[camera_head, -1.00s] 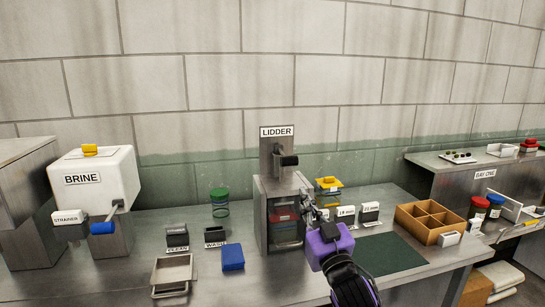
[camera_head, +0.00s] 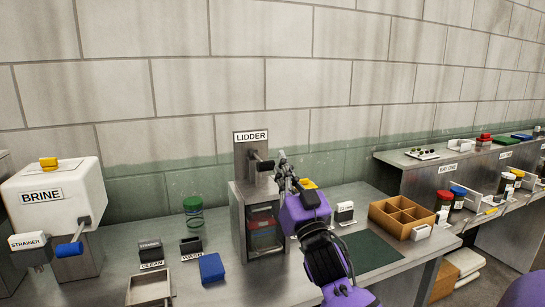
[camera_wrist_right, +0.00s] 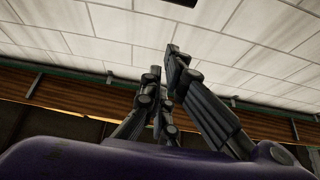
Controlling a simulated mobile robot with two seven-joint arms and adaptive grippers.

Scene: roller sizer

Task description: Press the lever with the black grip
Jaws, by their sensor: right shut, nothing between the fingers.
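The lidder (camera_head: 240,200) is a grey metal machine with a labelled post. Its lever with the black grip (camera_head: 264,164) sticks out from the post, below the sign. My right gripper (camera_head: 283,158) is shut and empty, with its fingertips raised just right of the black grip. In the head view the tips look close to the grip or touching it; I cannot tell which. The right wrist view shows the fingers (camera_wrist_right: 163,64) together, pointing up toward the wall. A dark shape cut off at the top edge there is unclear. My left gripper is not in view.
The white brine tank (camera_head: 55,208) at left has a blue-gripped handle (camera_head: 68,250). A green-lidded jar (camera_head: 193,215), a blue block (camera_head: 211,268) and a metal tray (camera_head: 149,289) stand left of the lidder. A wooden divided box (camera_head: 402,216) stands right, beside a dark green mat (camera_head: 368,250).

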